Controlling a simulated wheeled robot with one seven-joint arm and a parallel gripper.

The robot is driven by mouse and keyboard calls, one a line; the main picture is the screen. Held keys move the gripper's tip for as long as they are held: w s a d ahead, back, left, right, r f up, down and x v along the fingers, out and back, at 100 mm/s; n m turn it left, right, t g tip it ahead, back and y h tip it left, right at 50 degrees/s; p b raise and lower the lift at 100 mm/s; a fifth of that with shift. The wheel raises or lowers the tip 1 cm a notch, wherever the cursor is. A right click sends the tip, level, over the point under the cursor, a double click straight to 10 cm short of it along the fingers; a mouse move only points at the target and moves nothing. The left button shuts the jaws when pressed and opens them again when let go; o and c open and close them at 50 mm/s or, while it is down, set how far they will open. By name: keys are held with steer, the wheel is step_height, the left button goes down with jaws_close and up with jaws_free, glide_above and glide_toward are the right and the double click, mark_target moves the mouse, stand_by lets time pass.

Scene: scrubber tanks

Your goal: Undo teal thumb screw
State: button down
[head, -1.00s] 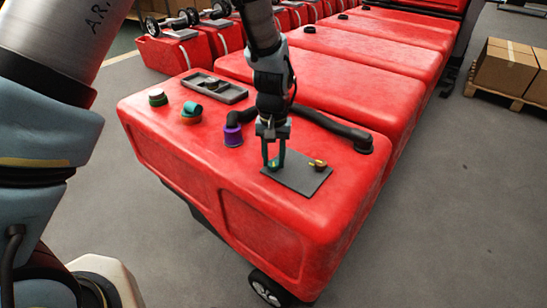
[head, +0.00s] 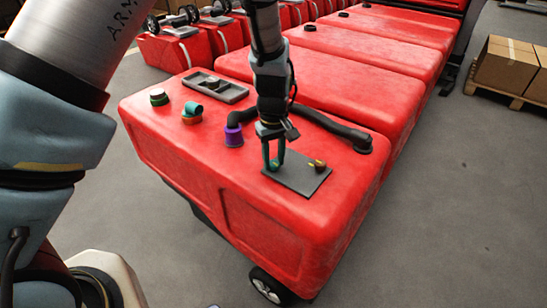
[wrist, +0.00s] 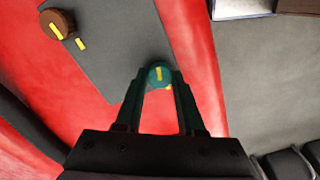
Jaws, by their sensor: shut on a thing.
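The teal thumb screw (wrist: 159,75) has a yellow mark on its top and sits at the edge of a dark grey plate (head: 297,180) on the red tank (head: 280,225). My gripper (head: 274,161) points down over the plate, its fingers shut on the teal screw from both sides. In the wrist view the fingertips (wrist: 160,82) touch the sides of the screw. A yellow mark on the plate shows just beside the screw. A brown thumb screw (wrist: 57,24) with a yellow mark stands on the plate, apart from my gripper; it also shows in the head view (head: 317,165).
A black hose (head: 325,125) runs behind the plate to a purple cap (head: 233,136). More red tanks are behind.

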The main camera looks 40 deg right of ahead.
mark_target(273, 162)
steer(key=shift+s+a+f, duration=0.1)
steer(key=shift+a+f, duration=0.05)
steer(key=shift+f, duration=0.05)
steer(key=c, duration=0.5)
jaws_free()
steer(key=shift+r, duration=0.1)
steer(key=shift+r, duration=0.15)
step_height(273, 162, up, 10)
steer(key=b, duration=0.1)
steer(key=shift+r+b, duration=0.25)
steer(key=shift+b, duration=0.1)
